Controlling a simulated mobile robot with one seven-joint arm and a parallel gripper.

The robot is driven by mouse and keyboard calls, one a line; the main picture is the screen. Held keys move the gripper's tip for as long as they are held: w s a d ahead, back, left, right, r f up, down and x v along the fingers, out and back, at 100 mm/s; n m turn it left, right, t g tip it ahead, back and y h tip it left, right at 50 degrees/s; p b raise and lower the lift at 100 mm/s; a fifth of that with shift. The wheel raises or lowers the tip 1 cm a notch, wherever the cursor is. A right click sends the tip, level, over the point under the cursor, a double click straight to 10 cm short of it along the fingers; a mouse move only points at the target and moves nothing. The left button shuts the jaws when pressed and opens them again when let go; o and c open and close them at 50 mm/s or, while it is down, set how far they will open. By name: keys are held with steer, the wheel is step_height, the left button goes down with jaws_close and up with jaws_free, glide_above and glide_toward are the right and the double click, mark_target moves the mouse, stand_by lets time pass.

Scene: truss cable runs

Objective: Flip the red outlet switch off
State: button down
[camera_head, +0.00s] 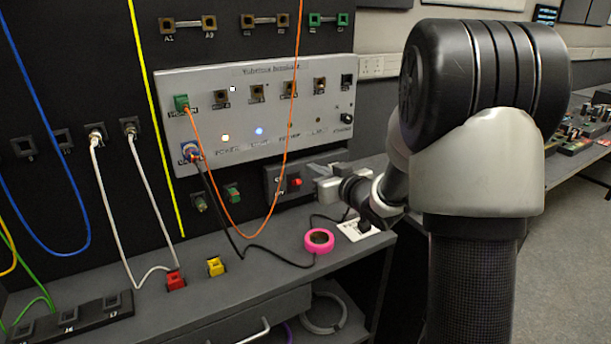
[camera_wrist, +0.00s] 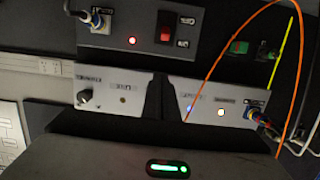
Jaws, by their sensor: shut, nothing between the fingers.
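The red outlet switch (camera_wrist: 166,27) sits on a dark outlet box (camera_wrist: 210,35) in the wrist view. It is a rocker with a labelled plate beside it, and a small red light is lit on the same box. The labels are too small to read. In the head view the dark outlet box (camera_head: 272,180) is under the white panel, with a small red part on its face. My gripper (camera_head: 312,168) is close in front of the box at its right. In the wrist view the gripper's dark fingers (camera_wrist: 157,82) are together and empty, pointing towards the switch and apart from it.
The white panel (camera_head: 220,78) with sockets and lights is above the box. A pink tape roll (camera_head: 319,240), a black cable, and red (camera_head: 176,281) and yellow (camera_head: 215,267) blocks are on the bench.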

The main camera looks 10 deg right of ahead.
mark_target(298, 163)
steer(key=b+x, duration=0.1)
steer(key=x, duration=0.8)
steer(key=shift+w+a+f, duration=0.15)
steer(key=shift+w+a, duration=0.05)
steer(key=shift+w, duration=0.15)
steer(key=f, duration=0.1)
steer(key=s+f+b, duration=0.1)
steer(key=f, duration=0.1)
steer(key=shift+s+d, duration=0.3)
steer(key=shift+d, duration=0.05)
steer(key=shift+s+f, duration=0.15)
steer(key=shift+s, duration=0.05)
